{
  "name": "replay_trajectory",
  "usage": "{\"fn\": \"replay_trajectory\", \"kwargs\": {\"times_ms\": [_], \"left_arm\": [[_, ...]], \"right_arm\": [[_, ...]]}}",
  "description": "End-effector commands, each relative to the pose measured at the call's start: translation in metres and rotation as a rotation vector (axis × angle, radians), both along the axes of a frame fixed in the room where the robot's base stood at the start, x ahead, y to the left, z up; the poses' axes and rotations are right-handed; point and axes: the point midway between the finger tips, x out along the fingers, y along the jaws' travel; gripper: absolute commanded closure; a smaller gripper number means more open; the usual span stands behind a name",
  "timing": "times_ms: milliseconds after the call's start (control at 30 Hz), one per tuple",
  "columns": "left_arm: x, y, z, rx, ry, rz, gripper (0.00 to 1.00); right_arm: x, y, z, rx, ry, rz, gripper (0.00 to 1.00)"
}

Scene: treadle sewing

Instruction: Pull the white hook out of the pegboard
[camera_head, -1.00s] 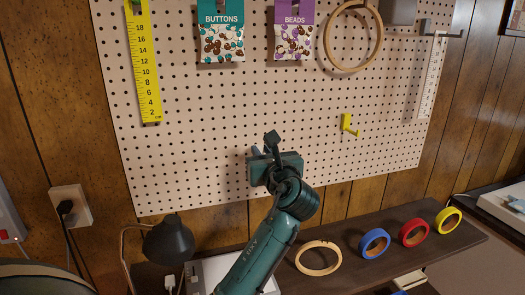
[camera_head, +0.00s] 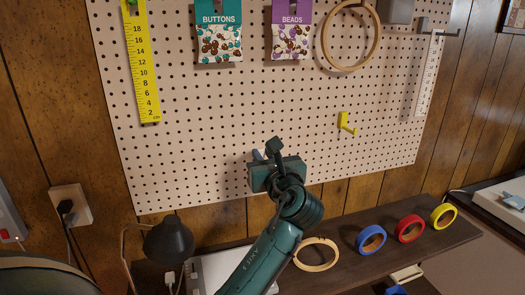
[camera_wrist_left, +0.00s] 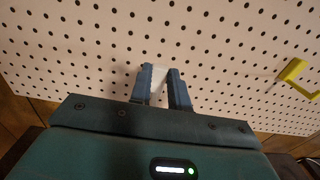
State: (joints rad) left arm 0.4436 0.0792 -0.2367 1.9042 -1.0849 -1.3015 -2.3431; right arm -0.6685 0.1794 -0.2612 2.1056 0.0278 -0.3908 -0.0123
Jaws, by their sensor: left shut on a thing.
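The white hook (camera_wrist_left: 158,82) shows in the left wrist view as a pale piece between the two blue fingers of my left gripper (camera_wrist_left: 161,73). The fingers are shut on it. In the head view my left gripper (camera_head: 262,157) is in front of the lower middle of the pegboard (camera_head: 210,120), and its body hides most of the hook. I cannot tell whether the hook's end is in a hole or clear of the board. My right gripper is in neither view.
A yellow hook (camera_head: 346,124) is on the pegboard to the right. A yellow ruler (camera_head: 146,70), button and bead packets and a wooden hoop (camera_head: 327,50) hang above. Below, a dark shelf (camera_head: 340,272) carries tape rolls, another hoop and a black lamp (camera_head: 169,241).

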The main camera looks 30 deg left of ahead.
Motion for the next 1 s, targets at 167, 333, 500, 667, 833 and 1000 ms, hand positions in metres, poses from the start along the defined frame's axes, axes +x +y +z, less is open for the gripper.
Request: {"fn": "replay_trajectory", "kwargs": {"times_ms": [167, 333, 500, 667, 833, 1000], "left_arm": [[-0.006, -0.007, 0.001, 0.001, 0.002, 0.000, 1.00], [-0.012, -0.014, 0.001, 0.001, 0.002, 0.001, 1.00], [-0.016, -0.018, 0.001, -0.001, 0.001, 0.001, 1.00], [-0.017, -0.019, 0.000, 0.000, 0.000, 0.001, 1.00], [-0.017, -0.019, 0.000, 0.000, 0.000, 0.001, 1.00], [-0.017, -0.019, 0.000, 0.000, 0.000, 0.001, 1.00]], "right_arm": [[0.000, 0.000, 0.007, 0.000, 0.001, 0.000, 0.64], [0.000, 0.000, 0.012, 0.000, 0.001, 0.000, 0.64], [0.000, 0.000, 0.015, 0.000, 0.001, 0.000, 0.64], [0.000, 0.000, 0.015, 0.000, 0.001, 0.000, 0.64], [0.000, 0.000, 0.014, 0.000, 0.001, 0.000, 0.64], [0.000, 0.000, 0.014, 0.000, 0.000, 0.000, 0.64]]}}
